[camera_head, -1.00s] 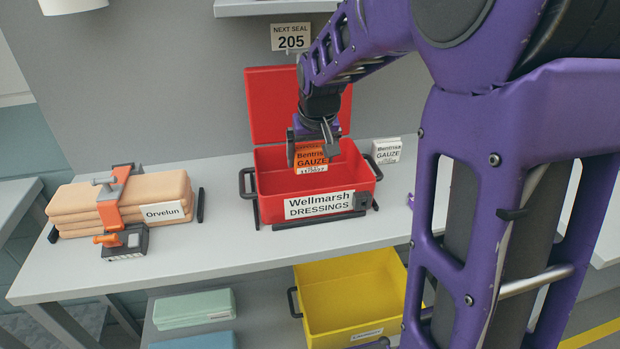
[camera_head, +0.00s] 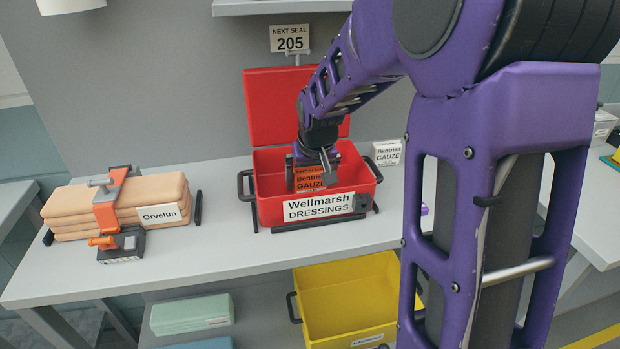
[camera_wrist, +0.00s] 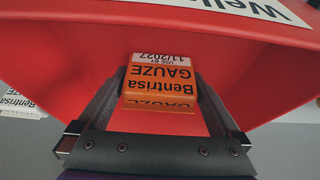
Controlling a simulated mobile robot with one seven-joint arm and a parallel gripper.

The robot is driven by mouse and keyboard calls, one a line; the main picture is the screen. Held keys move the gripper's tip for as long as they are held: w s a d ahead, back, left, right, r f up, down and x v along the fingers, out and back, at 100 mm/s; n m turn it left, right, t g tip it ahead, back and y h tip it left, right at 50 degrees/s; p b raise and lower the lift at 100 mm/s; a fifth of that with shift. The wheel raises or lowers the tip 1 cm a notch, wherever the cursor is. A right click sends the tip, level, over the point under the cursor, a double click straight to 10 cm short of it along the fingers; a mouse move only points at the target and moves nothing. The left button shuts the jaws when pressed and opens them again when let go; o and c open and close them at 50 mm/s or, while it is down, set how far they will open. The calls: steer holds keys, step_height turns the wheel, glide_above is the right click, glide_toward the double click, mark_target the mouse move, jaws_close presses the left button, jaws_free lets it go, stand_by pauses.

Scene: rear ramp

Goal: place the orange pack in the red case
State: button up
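The orange pack (camera_head: 309,181), labelled Bentrisa GAUZE, is down inside the open red case (camera_head: 268,209), below its rim. My gripper (camera_head: 313,172) reaches into the case from above and is shut on the pack. In the wrist view the orange pack (camera_wrist: 160,90) sits between the two fingers, with the red case (camera_wrist: 60,50) around it. The case's lid stands open at the back, and its front label reads Wellmarsh DRESSINGS. Whether the pack touches the case floor is hidden.
A white gauze pack (camera_head: 388,153) stands right of the case. Strapped tan bundles labelled Orvelun (camera_head: 118,208) lie to the left. A yellow bin (camera_head: 350,295) and a green pack (camera_head: 192,312) are below the bench (camera_head: 240,255). A sign reading 205 (camera_head: 290,39) stands behind.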

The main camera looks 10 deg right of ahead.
steer(key=shift+r, duration=0.25)
steer(key=p+v, duration=0.2)
steer(key=v, duration=1)
